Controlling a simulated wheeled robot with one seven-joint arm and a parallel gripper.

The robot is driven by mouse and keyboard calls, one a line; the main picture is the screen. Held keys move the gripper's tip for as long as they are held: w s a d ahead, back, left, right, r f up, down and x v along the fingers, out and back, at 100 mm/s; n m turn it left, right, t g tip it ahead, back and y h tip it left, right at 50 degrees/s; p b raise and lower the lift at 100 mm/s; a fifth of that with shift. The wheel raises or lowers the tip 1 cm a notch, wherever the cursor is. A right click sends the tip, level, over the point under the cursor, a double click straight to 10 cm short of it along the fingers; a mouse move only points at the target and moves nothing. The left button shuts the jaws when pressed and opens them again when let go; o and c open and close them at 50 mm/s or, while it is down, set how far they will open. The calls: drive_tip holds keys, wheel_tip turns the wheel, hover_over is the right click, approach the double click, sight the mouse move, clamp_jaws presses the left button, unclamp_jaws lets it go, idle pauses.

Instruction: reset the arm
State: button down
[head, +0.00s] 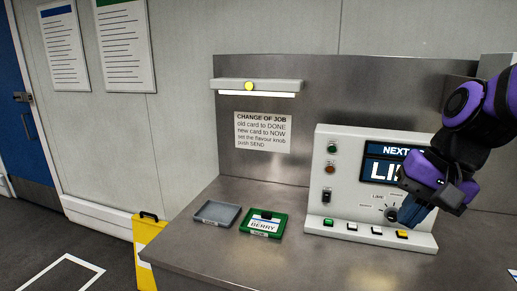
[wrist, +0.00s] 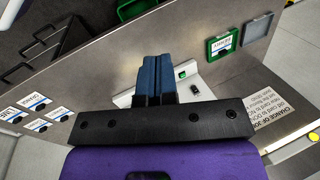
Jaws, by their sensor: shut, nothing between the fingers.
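My gripper (head: 408,217) is at the right in the head view, in front of the white control panel (head: 325,170). Its blue fingers point down and are closed together with nothing between them. They are just right of the flavour knob (head: 391,214); I cannot tell whether they touch it. In the wrist view the shut fingers (wrist: 150,62) stick up from the dark gripper body, with part of the panel (wrist: 203,92) behind them. The arm hides the right part of the panel's screen (head: 378,170), which reads "NEXT" and "LI".
A grey tray (head: 205,221) and a green tray (head: 246,230) with a BERRY card lie on the steel counter (head: 200,258). Several cards (wrist: 38,100) show at the left in the wrist view. A yellow stand (head: 147,240) is beside the counter. The counter's front left is clear.

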drive_tip(key=s+d+r+n+t+h, duration=0.3)
drive_tip(key=s+d+r+n+t, duration=0.1)
drive_tip(key=s+d+r+n, duration=0.1)
drive_tip(key=shift+s+d, duration=0.4)
drive_tip(key=shift+s, duration=0.45)
